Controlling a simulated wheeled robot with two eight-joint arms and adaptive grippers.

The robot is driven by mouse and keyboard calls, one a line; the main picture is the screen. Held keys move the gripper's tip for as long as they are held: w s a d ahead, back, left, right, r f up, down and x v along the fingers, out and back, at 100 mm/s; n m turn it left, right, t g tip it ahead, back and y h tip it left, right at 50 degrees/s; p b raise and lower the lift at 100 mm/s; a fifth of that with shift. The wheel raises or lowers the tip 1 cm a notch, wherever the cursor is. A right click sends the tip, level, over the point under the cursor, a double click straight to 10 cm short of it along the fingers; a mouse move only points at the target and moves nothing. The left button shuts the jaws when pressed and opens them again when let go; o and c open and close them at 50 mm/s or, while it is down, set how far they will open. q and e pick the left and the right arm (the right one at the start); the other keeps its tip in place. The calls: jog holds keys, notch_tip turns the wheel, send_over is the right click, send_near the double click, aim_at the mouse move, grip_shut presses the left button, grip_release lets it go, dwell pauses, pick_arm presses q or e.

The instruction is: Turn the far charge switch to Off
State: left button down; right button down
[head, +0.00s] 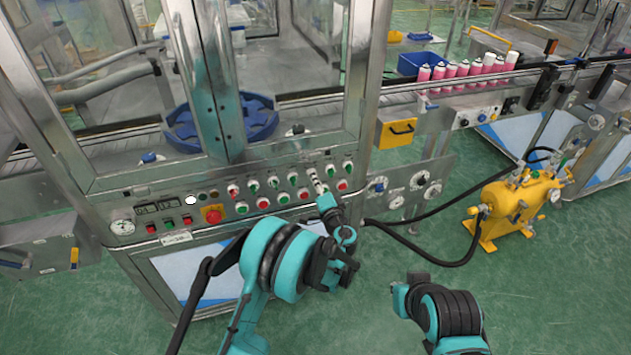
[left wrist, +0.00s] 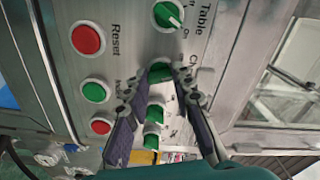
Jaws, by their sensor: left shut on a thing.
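My left gripper (head: 318,183) is at the right part of the machine's control panel. In the left wrist view its two fingers (left wrist: 168,84) are closed on a green-based switch (left wrist: 161,67) beside a label whose visible letters read "Ch". The fingertips hide much of that switch, and I cannot tell which way its handle points. More green switches (left wrist: 153,130) show between the fingers, lower in the picture. Part of my right arm shows at the bottom right of the head view; I see no right fingers.
A green switch (left wrist: 168,15) labelled "Table" and a red button (left wrist: 88,38) labelled "Reset" are close by. A red emergency button (head: 213,214) stands farther left. Pink cans (head: 450,74) line the conveyor. A yellow pump unit (head: 515,207) stands right, its black hose crossing the floor.

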pick_arm(q)
jog(key=shift+n, duration=1.1)
jog(key=c, duration=1.3)
grip_release()
jog(key=v, duration=1.2)
